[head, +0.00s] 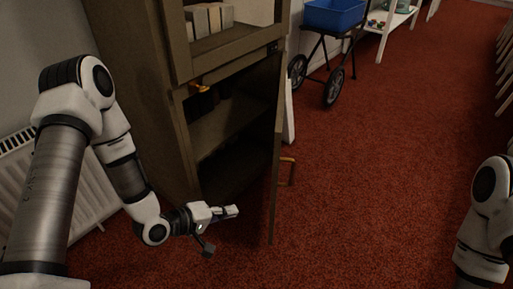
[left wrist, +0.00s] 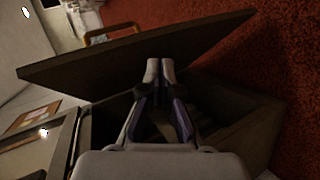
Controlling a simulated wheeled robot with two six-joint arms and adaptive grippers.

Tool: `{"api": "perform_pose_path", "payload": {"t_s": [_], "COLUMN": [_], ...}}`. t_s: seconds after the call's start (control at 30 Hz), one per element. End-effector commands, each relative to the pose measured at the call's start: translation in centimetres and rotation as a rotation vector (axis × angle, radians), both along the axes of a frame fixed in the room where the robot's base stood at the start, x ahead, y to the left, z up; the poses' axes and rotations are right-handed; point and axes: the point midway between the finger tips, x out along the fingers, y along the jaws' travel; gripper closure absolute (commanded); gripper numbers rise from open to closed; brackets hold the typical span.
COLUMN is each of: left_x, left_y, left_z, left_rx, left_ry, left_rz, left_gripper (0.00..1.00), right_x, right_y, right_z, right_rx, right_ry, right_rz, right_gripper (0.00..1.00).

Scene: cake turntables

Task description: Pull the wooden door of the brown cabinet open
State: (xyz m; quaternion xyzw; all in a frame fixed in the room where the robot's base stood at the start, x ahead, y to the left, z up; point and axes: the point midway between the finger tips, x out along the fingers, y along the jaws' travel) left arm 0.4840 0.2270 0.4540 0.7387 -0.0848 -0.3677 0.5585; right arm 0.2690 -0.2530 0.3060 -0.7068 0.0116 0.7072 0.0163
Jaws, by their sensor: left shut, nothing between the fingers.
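The brown cabinet (head: 182,130) stands left of centre in the head view. Its lower wooden door (head: 278,150) is swung well outward and shows nearly edge-on, with the dark inside open to view. The brass-coloured handle (head: 290,172) is on the door's far side. My left gripper (head: 236,211) is shut and empty, low in front of the opening, on the door's inner side. In the left wrist view its closed fingertips (left wrist: 160,68) point at the inner face of the door (left wrist: 110,62); I cannot tell whether they touch. My right gripper is out of view.
A white radiator (head: 60,195) is by the wall at the left. A black wheeled cart (head: 334,88) with a blue bin (head: 335,14) stands behind the door. Books (head: 208,19) sit on the upper shelf. The red carpet (head: 390,160) right of the door is clear.

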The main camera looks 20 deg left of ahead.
Motion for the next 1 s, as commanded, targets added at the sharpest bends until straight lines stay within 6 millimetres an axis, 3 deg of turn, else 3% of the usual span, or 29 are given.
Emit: {"api": "perform_pose_path", "payload": {"t_s": [0.1,0.2,0.3,0.57,0.9,1.0], "left_x": [2.8,3.9,4.3,6.8,12.9,13.0], "left_y": [2.2,3.9,4.8,3.0,-1.3,-3.1], "left_z": [5.9,10.0,12.1,11.7,11.7,11.7], "left_rx": [-0.189,-0.306,-0.362,-0.361,-0.361,-0.361], "left_ry": [-0.149,-0.256,-0.312,-0.315,-0.315,-0.312], "left_rz": [0.06,0.082,0.087,0.078,0.078,0.079], "left_gripper": [1.0,1.0,1.0,1.0,1.0,1.0], "right_x": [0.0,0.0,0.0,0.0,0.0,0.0], "right_y": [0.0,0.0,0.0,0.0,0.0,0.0], "right_z": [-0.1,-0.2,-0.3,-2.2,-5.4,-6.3], "right_rx": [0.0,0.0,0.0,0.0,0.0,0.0], "right_ry": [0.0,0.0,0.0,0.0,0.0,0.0], "right_rz": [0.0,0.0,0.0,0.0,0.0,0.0], "right_gripper": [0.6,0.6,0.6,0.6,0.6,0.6]}}
